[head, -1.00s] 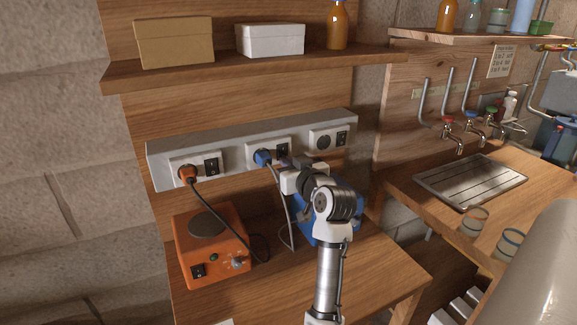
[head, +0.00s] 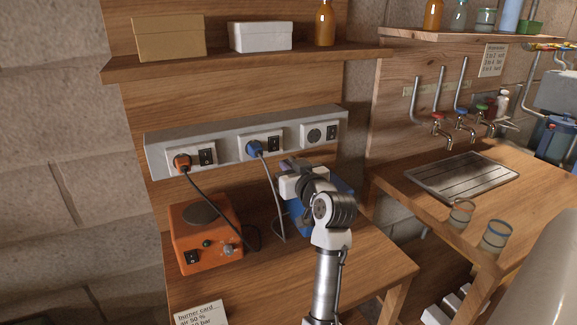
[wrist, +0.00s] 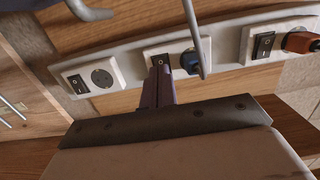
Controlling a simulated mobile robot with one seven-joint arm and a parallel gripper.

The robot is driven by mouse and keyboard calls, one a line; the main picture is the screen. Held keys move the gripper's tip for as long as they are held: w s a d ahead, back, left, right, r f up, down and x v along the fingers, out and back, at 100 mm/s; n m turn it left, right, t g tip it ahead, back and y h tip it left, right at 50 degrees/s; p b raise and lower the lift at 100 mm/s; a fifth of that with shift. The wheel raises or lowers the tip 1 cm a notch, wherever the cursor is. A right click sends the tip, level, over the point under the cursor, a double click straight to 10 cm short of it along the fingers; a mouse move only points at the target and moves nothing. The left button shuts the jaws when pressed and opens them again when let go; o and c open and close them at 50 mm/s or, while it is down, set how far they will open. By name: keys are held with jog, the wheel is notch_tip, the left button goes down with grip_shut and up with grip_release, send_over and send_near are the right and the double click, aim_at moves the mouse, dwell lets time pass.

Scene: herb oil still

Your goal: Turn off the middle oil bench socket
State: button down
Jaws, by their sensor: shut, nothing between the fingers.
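The grey socket strip (head: 220,135) on the wooden back board holds three sockets. The middle socket (head: 260,147) has a blue plug (head: 254,148) on its left and a dark rocker switch (head: 274,144) on its right. My gripper (head: 288,164) is shut and empty, just below and right of that switch. In the wrist view the strip appears turned round; my closed fingertips (wrist: 158,68) point at the middle switch (wrist: 161,60) and partly cover it, beside the blue plug (wrist: 190,62). I cannot tell whether they touch it or which way the rocker sits.
The left socket has an orange plug (head: 182,161); the right socket (head: 320,134) is empty. An orange burner (head: 208,235) and a blue device (head: 335,190) stand on the bench below. A grey cable (head: 275,205) hangs close to my gripper. A shelf (head: 240,63) runs above.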

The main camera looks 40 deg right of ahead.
jog(key=s+a+f+b, duration=0.1)
jog(key=s+b, duration=0.1)
jog(key=s, duration=0.5)
jog(key=shift+s+a+f, duration=0.2)
jog(key=shift+s+a, duration=0.2)
